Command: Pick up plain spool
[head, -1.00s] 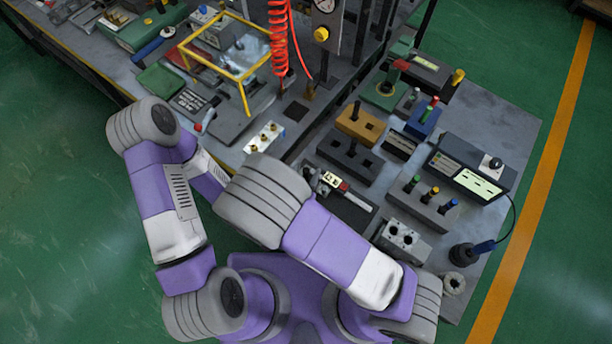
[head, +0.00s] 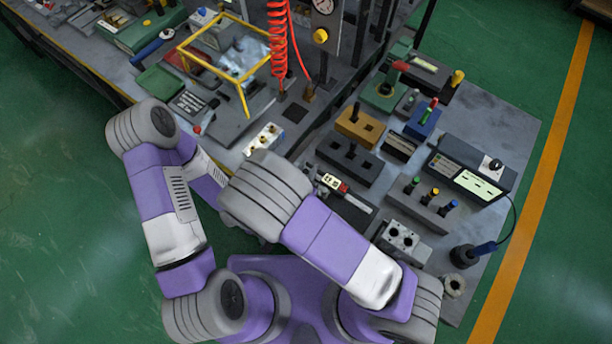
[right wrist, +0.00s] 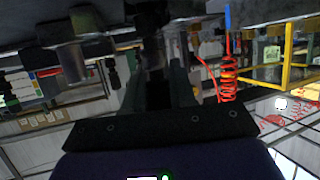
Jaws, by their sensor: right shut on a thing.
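In the right wrist view, my right gripper (right wrist: 155,82) points up the picture, its two dark fingers shut on a dark upright piece, the plain spool (right wrist: 153,56). The view is dim there, and I cannot tell whether the spool's end is clear of what lies behind it. In the head view, my right forearm covers most of the right gripper and the spool cannot be made out. My left gripper is out of sight behind the right arm.
A dark block (head: 335,160) with holes and a tan block (head: 371,130) stand close by. A rack (head: 425,212) with coloured-top pegs, a silver ported block (head: 398,238) and a boxy meter (head: 470,165) lie to the right. A red coiled hose (head: 278,45) hangs at the back.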

